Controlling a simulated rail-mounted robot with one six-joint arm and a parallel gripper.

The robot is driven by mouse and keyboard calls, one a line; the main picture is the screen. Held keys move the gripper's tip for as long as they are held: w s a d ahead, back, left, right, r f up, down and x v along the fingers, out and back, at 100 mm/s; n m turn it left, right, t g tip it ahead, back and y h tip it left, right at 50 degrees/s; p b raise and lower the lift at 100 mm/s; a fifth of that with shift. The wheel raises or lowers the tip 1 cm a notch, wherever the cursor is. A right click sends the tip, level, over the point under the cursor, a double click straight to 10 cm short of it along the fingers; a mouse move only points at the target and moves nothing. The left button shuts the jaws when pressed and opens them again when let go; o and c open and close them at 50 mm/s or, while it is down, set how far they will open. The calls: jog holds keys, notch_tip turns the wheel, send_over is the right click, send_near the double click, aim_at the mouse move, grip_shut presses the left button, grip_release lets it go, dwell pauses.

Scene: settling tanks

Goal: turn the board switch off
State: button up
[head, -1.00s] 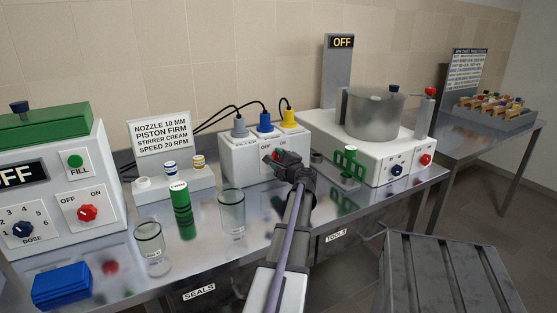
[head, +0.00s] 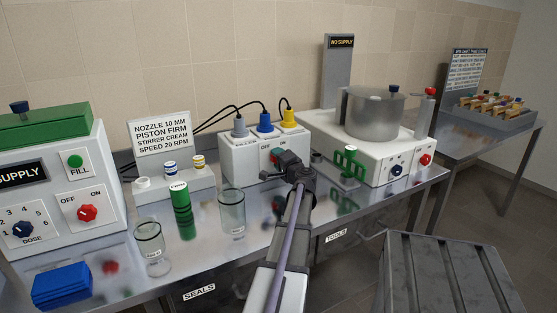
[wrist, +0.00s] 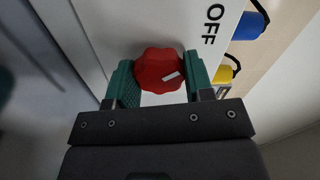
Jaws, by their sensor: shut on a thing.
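The board (head: 236,163) is a white box on the bench with grey, blue and yellow plugs on top and OFF and ON printed on its front. Its switch, a red lobed knob (wrist: 152,66), shows in the wrist view between my green fingers, one on each side. My gripper (wrist: 160,72) is shut on the knob. In the head view my gripper (head: 283,163) is at the box front and hides the knob.
A dosing machine (head: 60,165) stands at the left and a stirrer unit with a steel pot (head: 373,115) at the right; a sign on the post (head: 341,43) reads NO SUPPLY. Glasses (head: 231,212) and a green cylinder (head: 181,210) stand close left of my arm.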

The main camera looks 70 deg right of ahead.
dwell(0.3)
jog(key=o, duration=0.9)
jog(key=v, duration=1)
jog(key=shift+s+a, duration=0.25)
jog(key=shift+s, duration=0.05)
